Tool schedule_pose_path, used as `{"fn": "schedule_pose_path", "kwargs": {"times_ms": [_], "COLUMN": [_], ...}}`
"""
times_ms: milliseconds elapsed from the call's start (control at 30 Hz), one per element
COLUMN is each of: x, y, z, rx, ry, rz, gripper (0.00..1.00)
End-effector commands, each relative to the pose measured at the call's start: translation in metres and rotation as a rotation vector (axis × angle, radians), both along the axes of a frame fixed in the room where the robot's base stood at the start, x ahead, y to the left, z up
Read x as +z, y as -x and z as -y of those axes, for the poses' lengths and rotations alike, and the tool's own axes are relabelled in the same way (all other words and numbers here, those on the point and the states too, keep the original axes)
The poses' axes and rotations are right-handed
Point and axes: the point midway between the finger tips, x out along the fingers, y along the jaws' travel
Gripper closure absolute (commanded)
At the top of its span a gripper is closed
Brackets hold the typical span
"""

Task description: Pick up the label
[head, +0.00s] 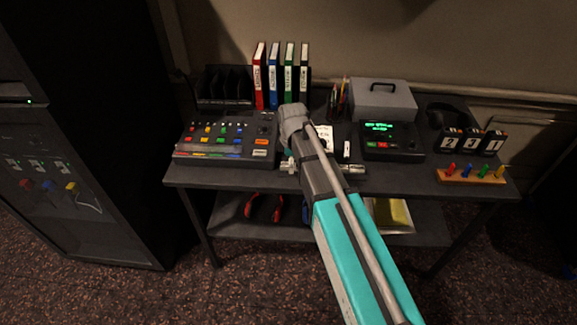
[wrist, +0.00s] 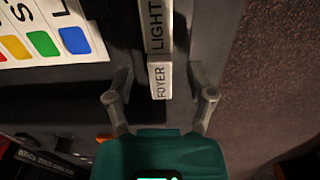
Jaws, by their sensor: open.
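A small white label reading FOYER (wrist: 161,88) shows in the middle of the wrist view. My gripper (wrist: 158,77) is open, with one finger on each side of the label. No contact between fingers and label shows, and I cannot tell the height gap. In the head view my arm covers the middle of the desk and hides most of the gripper; I cannot make out the label there.
A console with coloured buttons (head: 226,135) stands left on the desk. A device with a green display (head: 390,140) and a wooden peg rack (head: 470,176) stand right. Binders (head: 274,78) and a grey box (head: 384,101) are behind. A card with coloured squares (wrist: 44,42) lies left in the wrist view.

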Motion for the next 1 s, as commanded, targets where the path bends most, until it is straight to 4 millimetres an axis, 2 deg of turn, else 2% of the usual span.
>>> {"fn": "schedule_pose_path", "kwargs": {"times_ms": [167, 500, 533, 1000], "x": [0.0000, 0.0000, 0.0000, 0.0033], "y": [0.0000, 0.0000, 0.0000, 0.0003], "z": [0.0000, 0.0000, 0.0000, -0.0011], "rx": [0.000, 0.000, 0.000, 0.001], "ry": [0.000, 0.000, 0.000, 0.000], "rz": [0.000, 0.000, 0.000, 0.000], "gripper": [0.30, 0.93, 0.96, 0.96]}}
